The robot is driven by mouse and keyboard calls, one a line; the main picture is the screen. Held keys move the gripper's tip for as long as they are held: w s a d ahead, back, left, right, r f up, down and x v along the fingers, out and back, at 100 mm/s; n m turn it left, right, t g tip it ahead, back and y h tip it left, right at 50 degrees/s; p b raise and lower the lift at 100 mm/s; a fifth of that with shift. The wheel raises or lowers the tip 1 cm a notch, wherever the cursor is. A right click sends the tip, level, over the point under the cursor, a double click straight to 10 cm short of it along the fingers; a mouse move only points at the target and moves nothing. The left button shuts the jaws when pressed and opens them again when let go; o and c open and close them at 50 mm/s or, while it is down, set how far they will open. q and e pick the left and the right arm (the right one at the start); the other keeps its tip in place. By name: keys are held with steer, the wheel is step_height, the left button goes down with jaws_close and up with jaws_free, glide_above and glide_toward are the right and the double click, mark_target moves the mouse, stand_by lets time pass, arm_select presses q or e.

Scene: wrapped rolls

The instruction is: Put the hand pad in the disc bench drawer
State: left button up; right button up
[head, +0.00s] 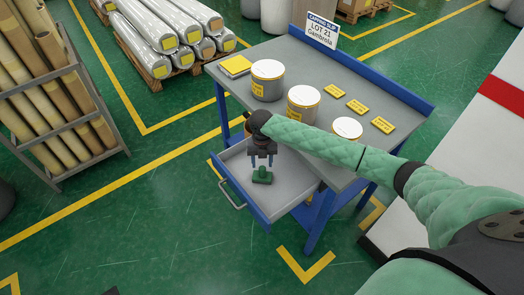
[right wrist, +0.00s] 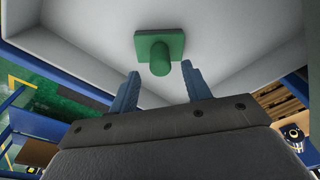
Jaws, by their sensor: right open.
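The hand pad (head: 262,177) is a green block with a round knob grip. It lies inside the open disc bench drawer (head: 286,194), and the right wrist view shows the pad (right wrist: 174,43) on the drawer's pale floor. My right gripper (head: 262,165) is over the drawer, pointing down just above the pad. In the right wrist view its two blue fingers (right wrist: 160,78) are apart with nothing between them, and the pad's knob is just beyond their tips. The drawer sticks out from the grey-topped, blue-framed bench (head: 325,85). My left gripper is not in view.
On the bench top stand several lidded grey tubs (head: 267,88), yellow labels (head: 358,106), a yellow pad (head: 235,66) and a sign (head: 321,30). A rack of brown rolls (head: 50,110) stands left. Wrapped rolls (head: 165,35) lie on a pallet behind. Green floor is clear in front.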

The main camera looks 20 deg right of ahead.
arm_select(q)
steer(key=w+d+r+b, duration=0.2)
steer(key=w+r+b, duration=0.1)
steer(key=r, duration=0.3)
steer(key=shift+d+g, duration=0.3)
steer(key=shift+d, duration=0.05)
arm_select(e)
step_height(320, 180, up, 8)
steer(key=w, duration=0.1)
steer(key=shift+d+r, duration=0.15)
steer(key=shift+r, duration=0.05)
